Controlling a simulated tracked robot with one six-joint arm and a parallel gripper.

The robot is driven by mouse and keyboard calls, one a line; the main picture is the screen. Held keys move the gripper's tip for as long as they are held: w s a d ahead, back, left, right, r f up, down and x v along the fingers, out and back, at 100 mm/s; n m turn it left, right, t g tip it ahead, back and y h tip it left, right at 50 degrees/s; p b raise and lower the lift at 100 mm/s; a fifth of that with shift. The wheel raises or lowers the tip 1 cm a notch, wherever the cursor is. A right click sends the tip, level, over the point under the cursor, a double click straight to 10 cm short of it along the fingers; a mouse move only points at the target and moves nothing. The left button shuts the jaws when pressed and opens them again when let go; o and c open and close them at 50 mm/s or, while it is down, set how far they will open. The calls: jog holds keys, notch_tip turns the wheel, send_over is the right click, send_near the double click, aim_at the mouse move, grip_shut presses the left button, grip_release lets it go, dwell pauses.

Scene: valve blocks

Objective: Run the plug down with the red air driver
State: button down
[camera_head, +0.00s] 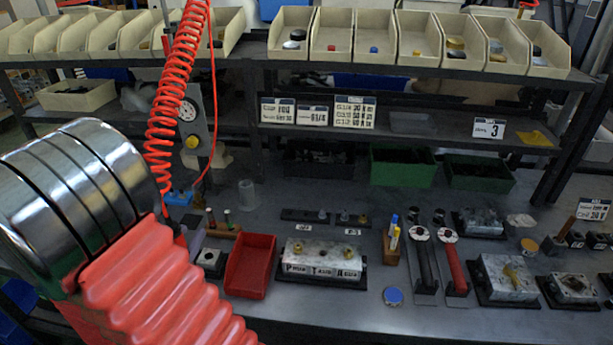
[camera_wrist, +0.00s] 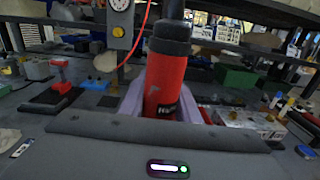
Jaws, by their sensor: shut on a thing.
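In the wrist view, my gripper (camera_wrist: 165,105) is shut on the red air driver (camera_wrist: 166,82), a red cylinder with a dark upper part. The driver stands roughly upright between the pale purple fingers; its lower end is hidden by the gripper body. In the head view the arm covers most of this area. The silver valve block (camera_head: 320,262) with labelled ports sits on the bench. Brass-coloured fittings show on its top, one at left (camera_head: 298,248) and one at right (camera_head: 347,253). I cannot tell which is the plug. The block also shows in the wrist view (camera_wrist: 245,119), right of the driver.
A red tray (camera_head: 250,266) lies left of the block. A dark strip with small fittings (camera_head: 325,217) is behind it. A wooden marker holder (camera_head: 391,247) and two tools with round heads (camera_head: 421,235) stand to its right. A coiled red hose (camera_head: 172,105) hangs at left.

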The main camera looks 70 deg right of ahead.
jog(key=w+a+f+n+t+y, duration=0.1)
jog(key=w+a+f+n+t, duration=0.1)
jog(key=w+a+f, duration=0.3)
jog(key=w+a+f+n+t+y, duration=0.1)
jog(key=w+a+f, duration=0.4)
jog(key=a, duration=0.7)
jog(key=w+a+f+n+t+y, duration=0.1)
jog(key=w+a+f+n+t, duration=0.1)
jog(key=w+a+f+t, duration=0.3)
jog(key=a, duration=0.4)
jog(key=shift+w+a+f+n+y, duration=0.25)
jog(key=shift+f+n+y, duration=0.1)
jog(key=shift+n+y, duration=0.05)
jog(key=shift+d, duration=0.1)
